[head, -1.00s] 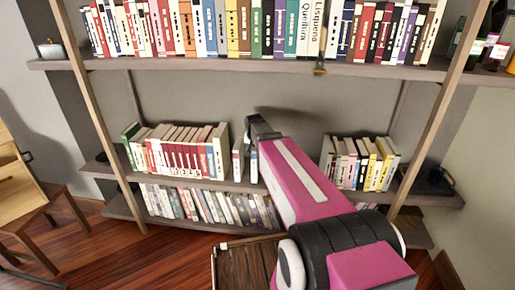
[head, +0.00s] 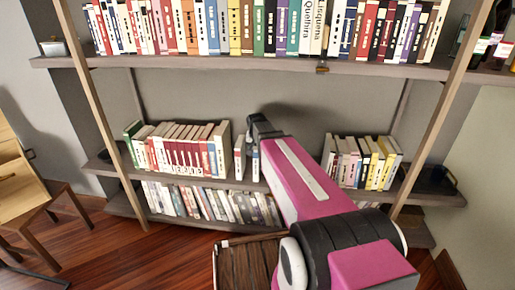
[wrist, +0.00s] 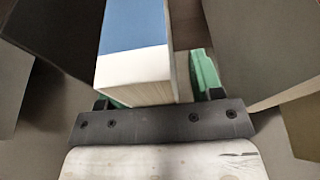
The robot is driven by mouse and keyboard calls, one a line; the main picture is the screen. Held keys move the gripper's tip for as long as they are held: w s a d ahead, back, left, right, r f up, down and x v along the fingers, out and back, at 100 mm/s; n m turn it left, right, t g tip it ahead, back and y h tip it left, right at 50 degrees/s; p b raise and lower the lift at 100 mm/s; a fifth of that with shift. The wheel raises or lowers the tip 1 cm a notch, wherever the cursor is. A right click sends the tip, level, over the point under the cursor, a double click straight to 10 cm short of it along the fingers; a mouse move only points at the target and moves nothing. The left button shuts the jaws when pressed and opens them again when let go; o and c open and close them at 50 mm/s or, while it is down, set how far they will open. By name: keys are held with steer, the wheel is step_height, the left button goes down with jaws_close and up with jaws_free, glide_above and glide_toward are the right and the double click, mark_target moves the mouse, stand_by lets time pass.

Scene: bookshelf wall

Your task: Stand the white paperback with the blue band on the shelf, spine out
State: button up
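The white paperback with the blue band (wrist: 135,75) fills the middle of the wrist view, with white below and blue above. The left finger is mostly hidden by the book. In the head view my arm reaches to the middle shelf (head: 290,186). A narrow white and blue book (head: 255,163) shows just below my wrist, in the space between two book rows. My fingers are hidden there, and I cannot tell whether the book touches the shelf board.
A book row (head: 180,150) stands left on the middle shelf, with a slim white book (head: 239,158) at its right. Another row (head: 360,162) stands to the right. The full upper shelf (head: 200,62) hangs above my arm. A wooden crate (head: 240,262) stands below.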

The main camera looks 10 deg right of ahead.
steer(key=v, duration=1)
steer(key=shift+s+r, duration=0.1)
steer(key=shift+r, duration=0.25)
